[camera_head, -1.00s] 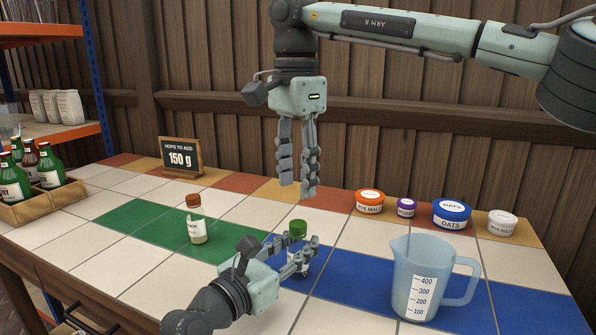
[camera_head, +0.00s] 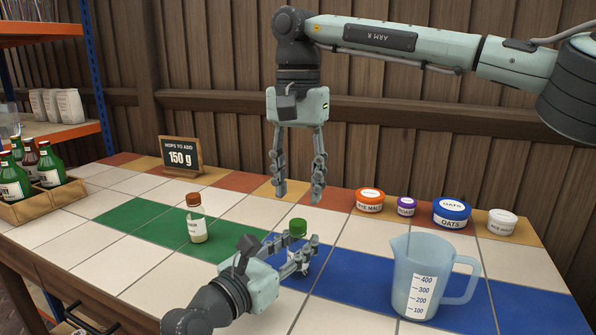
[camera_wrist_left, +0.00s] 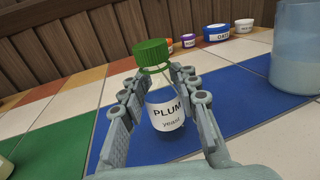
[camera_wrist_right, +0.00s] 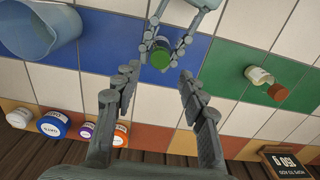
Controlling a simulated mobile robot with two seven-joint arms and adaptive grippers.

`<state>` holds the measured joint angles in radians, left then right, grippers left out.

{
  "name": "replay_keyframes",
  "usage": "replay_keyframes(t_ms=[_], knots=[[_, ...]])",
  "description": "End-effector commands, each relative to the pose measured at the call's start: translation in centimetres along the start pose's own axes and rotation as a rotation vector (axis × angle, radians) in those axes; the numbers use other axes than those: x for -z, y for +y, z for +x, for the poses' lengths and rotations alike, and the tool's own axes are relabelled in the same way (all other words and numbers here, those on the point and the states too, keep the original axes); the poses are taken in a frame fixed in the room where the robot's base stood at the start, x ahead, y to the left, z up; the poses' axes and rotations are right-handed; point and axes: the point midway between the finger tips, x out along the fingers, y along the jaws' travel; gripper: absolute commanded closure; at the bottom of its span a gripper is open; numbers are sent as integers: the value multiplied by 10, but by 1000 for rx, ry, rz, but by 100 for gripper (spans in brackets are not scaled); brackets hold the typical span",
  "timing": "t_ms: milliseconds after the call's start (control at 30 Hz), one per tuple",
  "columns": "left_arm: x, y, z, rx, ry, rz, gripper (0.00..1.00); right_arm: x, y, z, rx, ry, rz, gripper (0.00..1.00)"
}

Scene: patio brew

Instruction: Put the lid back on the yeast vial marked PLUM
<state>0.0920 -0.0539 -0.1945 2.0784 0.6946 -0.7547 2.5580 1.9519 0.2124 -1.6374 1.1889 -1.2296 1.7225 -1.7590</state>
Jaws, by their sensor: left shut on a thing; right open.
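The PLUM yeast vial (camera_wrist_left: 167,115) is clear with a white label and stands upright on the blue tiles. A green lid (camera_head: 298,228) sits on top of its mouth; it also shows in the left wrist view (camera_wrist_left: 152,53). I cannot tell whether it is fully tightened. My left gripper (camera_head: 309,249) is shut around the vial's body, below the lid. My right gripper (camera_head: 298,194) is open and empty, pointing down above the lid with a clear gap. In the right wrist view the green lid (camera_wrist_right: 160,59) shows between and just beyond its fingertips.
A brown-capped vial (camera_head: 196,223) stands on the green tiles to the left. A measuring jug (camera_head: 408,270) stands at right. Several lidded tubs, including OATS (camera_head: 451,214), line the back right. A sign (camera_head: 181,155) and a bottle crate (camera_head: 40,206) are farther left.

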Motion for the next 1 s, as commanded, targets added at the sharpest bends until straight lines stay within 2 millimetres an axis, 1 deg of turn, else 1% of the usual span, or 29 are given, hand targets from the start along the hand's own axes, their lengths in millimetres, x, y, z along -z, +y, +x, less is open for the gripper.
replay_keyframes(t_ms=[33, 100, 200, 333, 500, 767, 1000], knots=[[0, 0, 0, 0, 0, 0, 100, 0, 1, 10, -2, -2, 1, 58], [0, 0, 0, 0, 0, 0, 100, 0, 1, 21, -2, -2, 0, 58], [0, 0, 0, 0, 0, 0, 100, 0, 1, 36, -2, -2, -1, 58], [0, 0, 0, 0, 0, 0, 100, 0, 0, 50, -1, -2, 0, 58], [0, 0, 0, 0, 0, 0, 100, 0, 0, 59, -1, -2, 1, 58], [0, 0, 0, 0, 0, 0, 100, 0, 0, 59, 0, -1, 1, 58], [0, 0, 0, 0, 0, 0, 100, 0, 0, 59, 0, -1, 1, 88]])
